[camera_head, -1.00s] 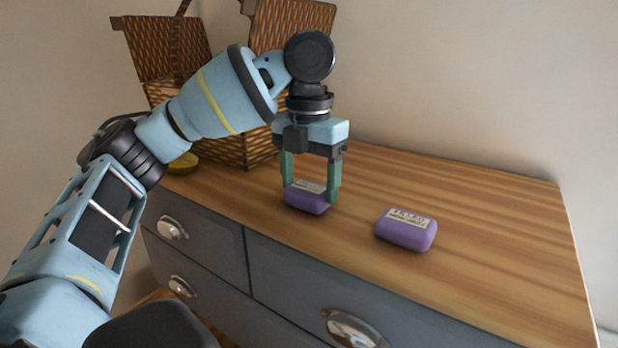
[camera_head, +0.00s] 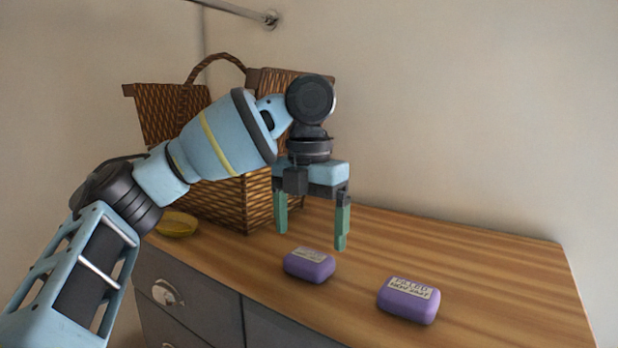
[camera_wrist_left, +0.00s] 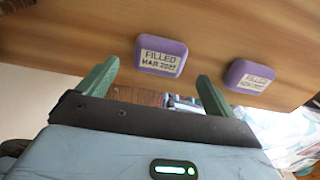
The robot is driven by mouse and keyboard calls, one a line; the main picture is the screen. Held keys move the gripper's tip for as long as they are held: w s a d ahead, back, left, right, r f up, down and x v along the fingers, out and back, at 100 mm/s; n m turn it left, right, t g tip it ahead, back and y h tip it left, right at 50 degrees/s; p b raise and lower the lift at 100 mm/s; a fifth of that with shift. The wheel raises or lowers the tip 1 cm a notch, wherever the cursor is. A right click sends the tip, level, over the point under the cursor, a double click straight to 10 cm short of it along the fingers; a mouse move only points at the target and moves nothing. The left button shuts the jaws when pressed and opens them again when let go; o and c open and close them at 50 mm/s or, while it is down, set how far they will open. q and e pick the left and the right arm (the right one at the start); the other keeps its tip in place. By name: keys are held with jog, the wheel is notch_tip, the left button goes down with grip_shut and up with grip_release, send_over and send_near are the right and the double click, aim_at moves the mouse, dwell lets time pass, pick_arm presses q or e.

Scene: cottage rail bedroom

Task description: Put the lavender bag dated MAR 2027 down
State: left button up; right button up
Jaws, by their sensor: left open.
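A purple lavender bag (camera_head: 309,266) lies flat on the wooden dresser top, just below and in front of my left gripper. In the left wrist view this bag (camera_wrist_left: 161,56) shows a label reading "FILLED MAR" and a year that is hard to read. My left gripper (camera_head: 311,240) is open and empty, its green fingers pointing down, raised clear of the bag. It also shows in the wrist view (camera_wrist_left: 157,84). A second purple bag (camera_head: 408,300) lies to the right, apart from the first. Its label's date is not clear. My right gripper is not in view.
An open wicker basket (camera_head: 245,205) stands at the back left, behind my left arm. A yellow dish (camera_head: 177,225) sits at the dresser's left end. The dresser top (camera_head: 480,270) is clear at the right and back, up to the wall.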

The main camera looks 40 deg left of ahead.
aim_at(309, 255)
pick_arm(q)
notch_tip(309, 255, up, 8)
dwell(0.5)
